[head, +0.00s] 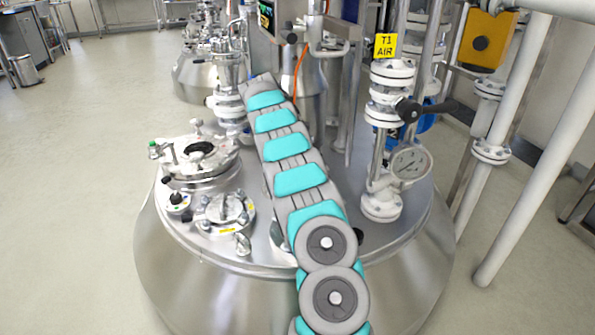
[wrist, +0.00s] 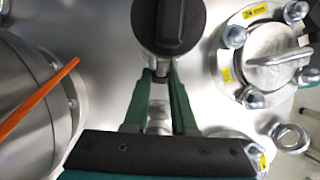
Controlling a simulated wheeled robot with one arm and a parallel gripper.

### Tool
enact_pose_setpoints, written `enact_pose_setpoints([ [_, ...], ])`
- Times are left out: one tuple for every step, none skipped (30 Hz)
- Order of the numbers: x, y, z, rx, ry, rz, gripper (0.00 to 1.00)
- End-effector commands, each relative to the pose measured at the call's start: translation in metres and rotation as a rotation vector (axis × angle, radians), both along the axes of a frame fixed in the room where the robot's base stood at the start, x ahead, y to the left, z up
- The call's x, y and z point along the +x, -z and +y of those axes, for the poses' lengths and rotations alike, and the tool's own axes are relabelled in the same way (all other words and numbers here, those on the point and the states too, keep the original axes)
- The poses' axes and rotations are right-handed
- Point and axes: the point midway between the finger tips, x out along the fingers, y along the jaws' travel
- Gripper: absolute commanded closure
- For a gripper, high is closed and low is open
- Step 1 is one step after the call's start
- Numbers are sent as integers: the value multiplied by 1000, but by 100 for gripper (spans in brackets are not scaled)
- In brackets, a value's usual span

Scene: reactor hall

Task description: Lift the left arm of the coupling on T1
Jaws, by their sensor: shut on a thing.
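The yellow T1 AIR tag (head: 385,46) hangs on the white-flanged pipe stack at the right of the vessel in the head view. In the wrist view my gripper (wrist: 161,77) has its two green fingers drawn together on a small metal piece at the lower edge of a round black fitting (wrist: 168,25). Whether that piece is the left arm of the coupling cannot be told. The coupling cannot be made out surely in either view. In the head view my own arm crosses the vessel and hides the gripper.
The steel vessel top (head: 285,245) carries a round hatch (head: 195,160) and a small flanged port (head: 225,211). A dial gauge (head: 410,163) and black-handled valve (head: 410,110) stand at right. An orange hose (wrist: 38,98) crosses the wrist view's left. Open floor lies left.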

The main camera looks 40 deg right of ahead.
Motion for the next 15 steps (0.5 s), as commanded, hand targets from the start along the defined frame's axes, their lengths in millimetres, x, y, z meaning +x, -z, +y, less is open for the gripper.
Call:
enact_pose_setpoints([
  [0,0,0,1,0,1,100],
  [0,0,0,1,0,1,100],
  [0,0,0,1,0,1,100],
  [0,0,0,1,0,0,100],
  [0,0,0,2,0,-1,100],
  [0,-1,1,4,0,-5,100],
  [0,-1,1,5,0,-8,100],
  [0,-1,1,8,0,-12,100],
  [0,-2,1,12,0,-20,100],
  [1,-3,0,15,0,-27,100],
  [0,-3,0,21,1,-35,100],
  [0,-3,1,30,2,-47,100],
  [0,-4,1,38,1,-57,100],
  [1,-4,2,46,1,-68,100],
  [1,-5,2,59,0,-89,100],
])
